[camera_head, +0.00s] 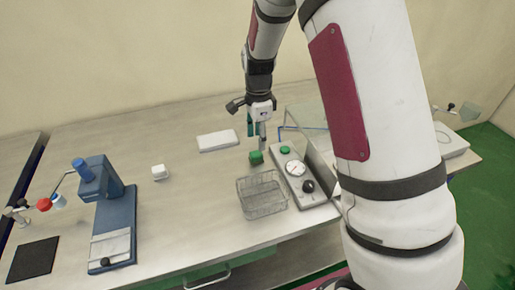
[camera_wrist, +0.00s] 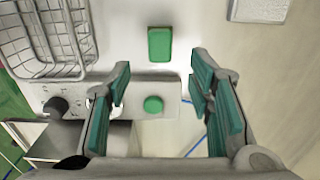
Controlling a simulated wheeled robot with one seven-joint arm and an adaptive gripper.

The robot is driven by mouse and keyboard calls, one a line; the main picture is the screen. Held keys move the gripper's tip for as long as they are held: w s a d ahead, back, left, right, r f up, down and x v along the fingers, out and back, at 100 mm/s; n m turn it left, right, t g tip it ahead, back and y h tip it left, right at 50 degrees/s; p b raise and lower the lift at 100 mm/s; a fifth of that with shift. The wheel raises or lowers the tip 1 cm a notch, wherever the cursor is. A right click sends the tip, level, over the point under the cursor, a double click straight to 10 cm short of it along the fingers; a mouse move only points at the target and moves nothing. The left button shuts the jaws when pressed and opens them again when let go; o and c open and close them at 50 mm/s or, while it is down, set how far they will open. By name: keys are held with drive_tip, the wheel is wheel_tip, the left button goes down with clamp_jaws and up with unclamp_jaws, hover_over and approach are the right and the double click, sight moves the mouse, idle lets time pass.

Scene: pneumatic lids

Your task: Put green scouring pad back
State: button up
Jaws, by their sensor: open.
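The green scouring pad (camera_head: 256,157) lies on the table, just behind the wire basket. In the wrist view the pad (camera_wrist: 159,44) is a green rectangle lying flat, ahead of the fingertips and roughly between their lines. My gripper (camera_head: 257,136) points down above and close to the pad, and its teal fingers (camera_wrist: 160,85) stand apart with nothing between them. The wire basket (camera_head: 262,194) stands in front of the pad and looks empty; part of it shows at the upper left of the wrist view (camera_wrist: 45,35).
A grey control panel (camera_head: 303,176) with a green button, gauge and black knob stands right of the basket. The table between press and basket is clear.

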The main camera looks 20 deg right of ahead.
wheel_tip(320, 180, up, 4)
wheel_tip(320, 180, up, 9)
drive_tip(key=n+t, duration=0.1)
drive_tip(key=n, duration=0.3)
hover_over(258, 152)
drive_tip(key=s, duration=0.5)
drive_tip(key=s+r+n+t, duration=0.2)
drive_tip(key=s+r+n, duration=0.2)
drive_tip(key=s+r, duration=0.3)
drive_tip(key=s+r+n+t, duration=0.1)
drive_tip(key=s+r+n, duration=0.1)
drive_tip(key=s+n, duration=0.3)
drive_tip(key=s+r+n+t, duration=0.1)
drive_tip(key=s+n, duration=0.4)
drive_tip(key=s, duration=0.6)
drive_tip(key=shift+a+r, duration=0.25)
drive_tip(key=shift+r, duration=0.1)
drive_tip(key=shift+c, duration=0.6)
